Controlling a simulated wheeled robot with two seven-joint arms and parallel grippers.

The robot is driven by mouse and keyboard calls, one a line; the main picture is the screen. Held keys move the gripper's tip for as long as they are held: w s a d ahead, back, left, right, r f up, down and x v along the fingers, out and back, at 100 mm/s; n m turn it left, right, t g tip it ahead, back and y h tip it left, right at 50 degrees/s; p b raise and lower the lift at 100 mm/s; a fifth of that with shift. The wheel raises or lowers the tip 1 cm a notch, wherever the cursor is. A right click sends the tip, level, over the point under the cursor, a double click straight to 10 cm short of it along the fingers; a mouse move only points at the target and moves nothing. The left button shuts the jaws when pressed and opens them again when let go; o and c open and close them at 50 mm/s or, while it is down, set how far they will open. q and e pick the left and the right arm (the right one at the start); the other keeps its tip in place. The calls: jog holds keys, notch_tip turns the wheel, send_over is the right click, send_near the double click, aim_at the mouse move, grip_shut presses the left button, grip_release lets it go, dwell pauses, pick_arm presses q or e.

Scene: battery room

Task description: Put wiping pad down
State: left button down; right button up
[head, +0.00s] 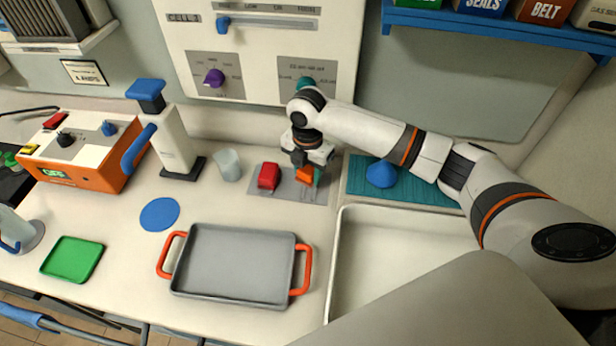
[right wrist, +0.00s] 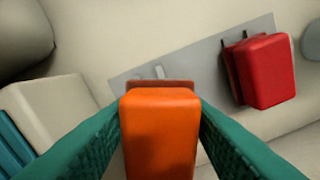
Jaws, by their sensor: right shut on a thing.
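My right gripper (head: 306,172) is over the grey plate at the back of the counter. In the right wrist view its teal fingers (right wrist: 160,130) are shut on an orange block (right wrist: 160,125) with a brownish lower edge, which I take to be the wiping pad. The orange block also shows in the head view (head: 305,175), partly hidden by the gripper. The grey plate (right wrist: 135,88) lies under or just beyond it; I cannot tell whether they touch. A red block (right wrist: 265,70) sits on the same plate. My left gripper is not in view.
A white cup (head: 228,165) and the red block (head: 268,176) stand left of the gripper. A blue dome (head: 381,174) sits on a teal mat (head: 420,194) to the right. A grey tray with orange handles (head: 235,265) and a white basin (head: 345,262) are in front.

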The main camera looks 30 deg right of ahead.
aim_at(308, 190)
notch_tip(308, 190, down, 3)
jog(key=shift+s+f+p, duration=0.1)
jog(key=shift+f+p, duration=0.05)
jog(key=shift+p, duration=0.25)
jog(key=shift+f+p, duration=0.2)
jog(key=shift+p, duration=0.1)
jog(key=shift+w+d+f, duration=0.1)
jog(key=shift+w+f, duration=0.1)
jog(key=shift+f, duration=0.1)
jog(key=shift+f, duration=0.15)
jog(key=o, duration=1)
jog(key=shift+f, duration=0.1)
jog(key=shift+o, duration=0.2)
